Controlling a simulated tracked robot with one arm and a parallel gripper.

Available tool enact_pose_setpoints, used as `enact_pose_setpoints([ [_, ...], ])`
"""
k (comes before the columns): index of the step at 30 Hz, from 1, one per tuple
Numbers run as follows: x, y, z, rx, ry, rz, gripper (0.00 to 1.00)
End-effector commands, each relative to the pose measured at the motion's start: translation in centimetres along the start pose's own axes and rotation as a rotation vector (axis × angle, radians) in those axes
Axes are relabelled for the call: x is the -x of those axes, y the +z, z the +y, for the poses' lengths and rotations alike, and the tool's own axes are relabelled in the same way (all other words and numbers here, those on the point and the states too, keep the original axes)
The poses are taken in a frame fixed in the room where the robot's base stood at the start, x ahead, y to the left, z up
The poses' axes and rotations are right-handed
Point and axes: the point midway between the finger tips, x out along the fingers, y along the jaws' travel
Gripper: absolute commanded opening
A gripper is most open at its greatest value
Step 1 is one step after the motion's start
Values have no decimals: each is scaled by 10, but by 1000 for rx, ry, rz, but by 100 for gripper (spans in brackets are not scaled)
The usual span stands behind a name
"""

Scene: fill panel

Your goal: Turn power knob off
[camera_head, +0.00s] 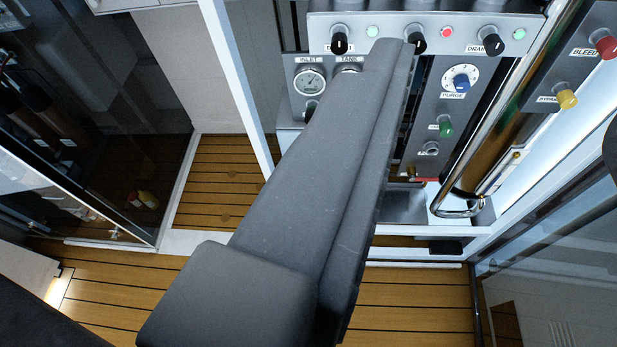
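A panel row (460,22) at the top holds black knobs: one on the left (339,42), one in the middle (415,40) and one on the right (491,43). No label that I can read says power, so I cannot tell which is the power knob. My gripper (402,48) is a long dark grey shape reaching from the lower middle up to the panel. Its tip is beside or in front of the middle knob, partly covering that area. I cannot tell whether it touches the knob, or whether its fingers are apart.
Below are a round gauge (309,80), a blue purge knob (461,82) and a green knob (444,127). A curved metal rail (520,95) stands at right. Red (606,46) and yellow (567,99) knobs lie beyond it. Wooden floor (410,305) is clear below.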

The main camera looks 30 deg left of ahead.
Motion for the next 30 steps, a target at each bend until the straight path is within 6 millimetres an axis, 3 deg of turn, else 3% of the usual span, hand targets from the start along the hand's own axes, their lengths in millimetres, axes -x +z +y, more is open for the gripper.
enact_pose_setpoints([
  [5,-54,25,-6,11,-26,-3,50],
  [8,-103,50,-11,20,-52,10,50],
  [14,-200,117,-37,42,-108,38,50],
  [21,-292,218,-77,60,-171,75,50],
  [26,-335,292,-106,66,-208,102,50],
  [30,-362,363,-131,65,-238,122,50],
])
